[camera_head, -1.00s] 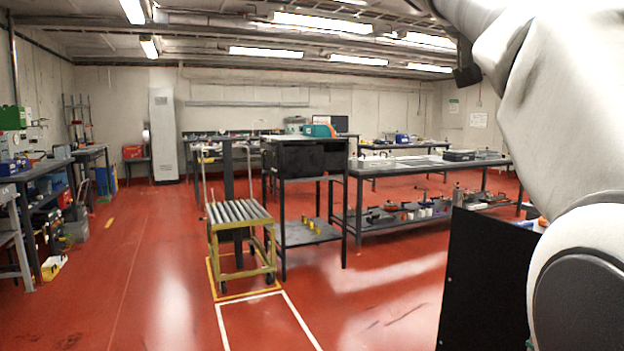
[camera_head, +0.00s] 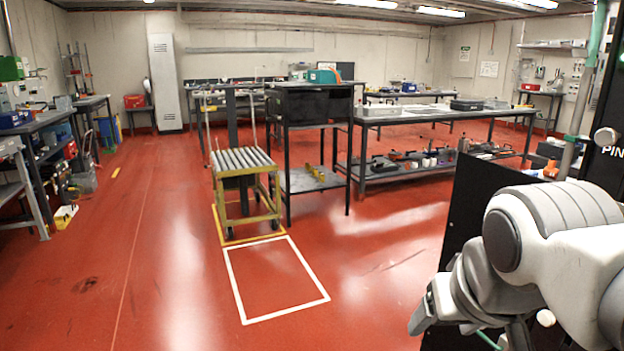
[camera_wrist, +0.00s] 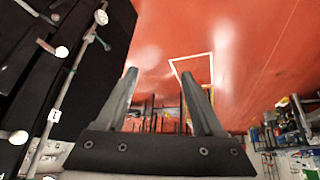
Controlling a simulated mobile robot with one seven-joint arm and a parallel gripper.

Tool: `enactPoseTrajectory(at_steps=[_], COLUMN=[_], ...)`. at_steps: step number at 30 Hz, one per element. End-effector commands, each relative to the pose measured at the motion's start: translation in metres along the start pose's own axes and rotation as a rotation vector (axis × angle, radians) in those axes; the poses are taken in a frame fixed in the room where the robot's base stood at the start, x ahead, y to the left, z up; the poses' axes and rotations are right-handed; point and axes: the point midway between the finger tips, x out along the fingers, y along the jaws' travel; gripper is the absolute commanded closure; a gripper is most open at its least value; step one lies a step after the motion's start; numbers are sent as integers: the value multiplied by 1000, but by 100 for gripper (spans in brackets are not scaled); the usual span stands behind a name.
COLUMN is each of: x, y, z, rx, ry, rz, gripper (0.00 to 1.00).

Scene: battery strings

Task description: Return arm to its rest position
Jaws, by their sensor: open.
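My gripper (camera_wrist: 158,73) shows in the wrist view with its two dark fingers spread apart. Nothing is between them, and beyond them lies red floor. In the head view my white and grey arm is folded low at the right edge, beside a black panel (camera_head: 468,196). The gripper's fingers are hard to make out in the head view.
A yellow-framed roller cart (camera_head: 246,160) stands behind a white floor outline (camera_head: 278,318). A dark rack (camera_head: 318,183) and a long workbench (camera_head: 440,117) stand behind it. Benches line the left wall. Black equipment with cables (camera_wrist: 82,62) is close at left in the wrist view. The middle floor is clear.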

Motion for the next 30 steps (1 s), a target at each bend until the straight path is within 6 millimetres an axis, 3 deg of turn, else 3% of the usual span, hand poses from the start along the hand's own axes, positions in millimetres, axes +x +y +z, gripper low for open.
enactPoseTrajectory(at_steps=[1,5,6,14,30], x=[8,27,10,-39,-163], y=[-6,-20,-20,-18,-13], z=[20,64,51,20,-54], rx=[-11,-36,-38,-37,-37], ry=[-13,-46,-43,-44,-45], rz=[-16,-56,-57,-55,-55], gripper=[31,31,31,31,31])
